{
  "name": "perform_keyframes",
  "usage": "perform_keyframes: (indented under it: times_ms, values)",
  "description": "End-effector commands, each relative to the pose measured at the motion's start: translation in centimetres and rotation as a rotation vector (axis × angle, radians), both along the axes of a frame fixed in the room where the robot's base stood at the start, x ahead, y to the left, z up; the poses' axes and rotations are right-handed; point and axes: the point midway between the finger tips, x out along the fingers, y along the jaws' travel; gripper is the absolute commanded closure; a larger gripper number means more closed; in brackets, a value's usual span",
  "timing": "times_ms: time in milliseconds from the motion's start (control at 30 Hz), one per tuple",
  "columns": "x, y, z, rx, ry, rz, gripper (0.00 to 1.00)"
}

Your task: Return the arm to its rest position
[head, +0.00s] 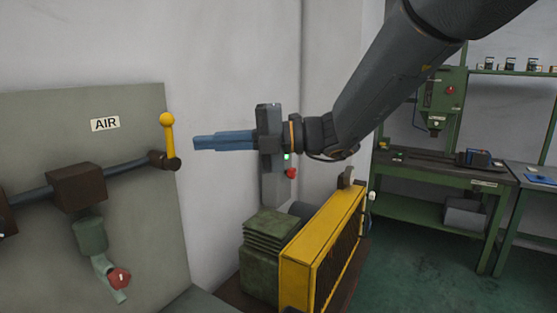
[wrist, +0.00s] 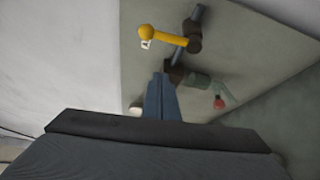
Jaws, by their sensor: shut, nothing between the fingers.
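My gripper (head: 198,142) is shut and empty. Its blue fingers point left in the head view, toward the grey panel (head: 60,250) marked AIR, with a gap before the yellow-knobbed lever (head: 168,135). The arm comes down from the upper right and is stretched out to the left. In the wrist view the closed fingers (wrist: 158,80) point at the panel (wrist: 255,45), and the yellow lever (wrist: 165,36) shows just beyond their tips. The lever stands upright in the head view, at the right end of the pipe.
A red-handled valve (head: 119,278) hangs below the pipe (head: 125,168). A yellow guard (head: 300,275) and a green motor-like unit (head: 262,270) stand below the arm. A green workbench (head: 440,175) with a drill press (head: 441,100) is at the right. Green floor (head: 420,270) lies open before it.

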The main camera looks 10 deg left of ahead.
Motion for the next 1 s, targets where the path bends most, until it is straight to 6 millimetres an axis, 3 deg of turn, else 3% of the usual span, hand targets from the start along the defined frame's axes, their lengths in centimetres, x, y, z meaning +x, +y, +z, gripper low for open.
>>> perform_keyframes:
  times_ms: [133,267,400,600,800,1000]
  values:
    - [-0.6,-2.1,-4.1,-0.118,-0.184,0.012,1.00]
    - [-1.6,-6.3,-10.3,-0.298,-0.491,0.092,1.00]
    - [-3.0,-12.1,-16.8,-0.481,-0.848,0.272,1.00]
    - [-4.8,-21.6,-23.8,-0.649,-1.327,0.680,1.00]
    - [-6.3,-30.8,-28.1,-0.657,-1.739,1.231,1.00]
    - [-7.1,-37.1,-29.9,-0.505,-2.001,1.756,1.00]
